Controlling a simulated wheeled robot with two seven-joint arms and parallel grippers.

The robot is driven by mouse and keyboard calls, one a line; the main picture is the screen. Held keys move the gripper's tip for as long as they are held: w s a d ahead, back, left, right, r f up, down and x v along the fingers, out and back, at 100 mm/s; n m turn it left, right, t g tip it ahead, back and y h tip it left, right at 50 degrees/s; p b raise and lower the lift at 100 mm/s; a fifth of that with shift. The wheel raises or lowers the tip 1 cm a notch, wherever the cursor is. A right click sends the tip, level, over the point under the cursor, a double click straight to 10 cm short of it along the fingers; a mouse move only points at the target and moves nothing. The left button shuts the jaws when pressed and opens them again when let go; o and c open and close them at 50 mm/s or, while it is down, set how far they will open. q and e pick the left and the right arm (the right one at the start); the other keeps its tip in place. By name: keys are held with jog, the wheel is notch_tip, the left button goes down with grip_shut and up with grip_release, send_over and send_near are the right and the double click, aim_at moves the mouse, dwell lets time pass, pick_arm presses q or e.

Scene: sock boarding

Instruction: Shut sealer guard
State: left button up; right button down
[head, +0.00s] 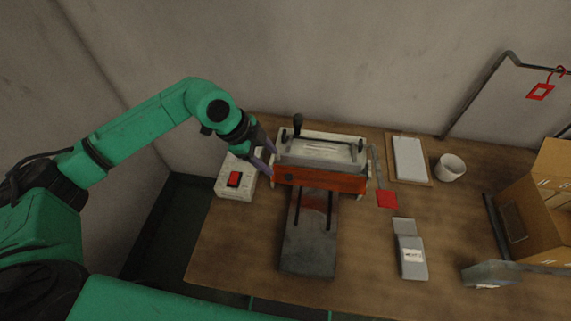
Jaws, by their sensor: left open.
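The sealer (322,149) is a pale machine at the back of the table, with a black-knobbed lever (298,122) standing up at its left. Its orange-red guard (325,180) is a long bar across the front. I cannot tell from this angle how far the guard is swung. My left gripper (270,158) is open at the sealer's left side, by the left end of the guard. Its purple-grey fingers are close to that end, but contact is unclear. My right gripper is not in view.
A switch box (226,186) with a red rocker stands left of the sealer. A dark grey slide (309,250) extends toward me. Right are a red-bladed tool (387,198), a clipboard (410,160), a white cup (450,168), a grey pouch (411,258) and a cardboard box (545,210).

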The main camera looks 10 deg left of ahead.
aim_at(288, 176)
pick_arm(q)
jog(key=p+x, duration=0.2)
jog(key=x, duration=0.7)
jog(key=shift+w+f, duration=0.15)
jog(key=shift+f, duration=0.1)
jog(key=shift+d+f, duration=0.25)
jog(key=shift+f, duration=0.1)
jog(key=shift+c, duration=0.9)
grip_shut()
